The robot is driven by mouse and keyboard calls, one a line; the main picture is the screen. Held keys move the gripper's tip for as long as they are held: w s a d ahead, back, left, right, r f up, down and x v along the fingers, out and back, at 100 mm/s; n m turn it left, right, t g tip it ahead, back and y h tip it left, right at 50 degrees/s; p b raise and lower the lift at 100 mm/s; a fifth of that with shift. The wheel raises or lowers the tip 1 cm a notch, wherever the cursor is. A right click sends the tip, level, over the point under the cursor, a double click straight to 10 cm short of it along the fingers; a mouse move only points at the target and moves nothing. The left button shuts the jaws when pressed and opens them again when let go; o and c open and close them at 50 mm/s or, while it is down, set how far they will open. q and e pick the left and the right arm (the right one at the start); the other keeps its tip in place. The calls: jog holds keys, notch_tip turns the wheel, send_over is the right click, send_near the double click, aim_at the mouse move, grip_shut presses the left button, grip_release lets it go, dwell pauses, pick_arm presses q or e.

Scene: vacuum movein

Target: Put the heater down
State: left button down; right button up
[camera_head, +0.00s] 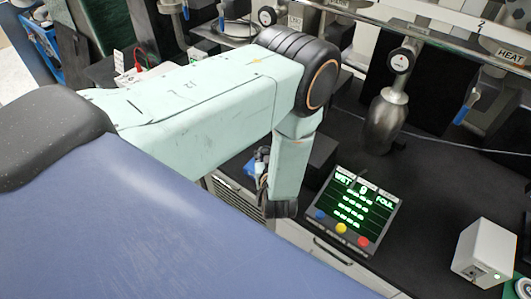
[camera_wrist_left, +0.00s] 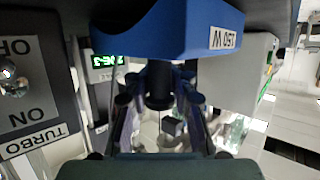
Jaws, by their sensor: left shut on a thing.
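A blue body with a white label reading 150 W (camera_wrist_left: 185,30), which I take to be the heater, fills the top of the left wrist view, and the label appears upside down. A dark round stem (camera_wrist_left: 159,84) shows below it, between the fingers of my left gripper (camera_wrist_left: 160,100). My left gripper is shut on the heater. In the head view my pale green left arm hides most of the gripper (camera_head: 263,178), and only a small blue patch of the heater (camera_head: 250,168) shows beside it. Whether the heater touches a surface cannot be told. My right gripper is not in view.
A panel with green text and coloured buttons (camera_head: 352,212) stands on the black bench (camera_head: 425,200). A metal vessel (camera_head: 385,120) hangs behind it, and a white box (camera_head: 485,253) is at right. Bare bench lies between panel and box. A TURBO switch plate (camera_wrist_left: 30,95) is left in the wrist view.

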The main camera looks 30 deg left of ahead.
pick_arm(q)
jog(key=shift+w+d+f, duration=0.1)
jog(key=shift+w+f, duration=0.05)
jog(key=shift+w, duration=0.05)
jog(key=c, duration=1.5)
grip_release()
jog(key=shift+c, duration=0.2)
jog(key=o, duration=0.4)
jog(key=shift+s, duration=0.3)
jog(key=shift+o, duration=0.2)
jog(key=shift+w, duration=0.3)
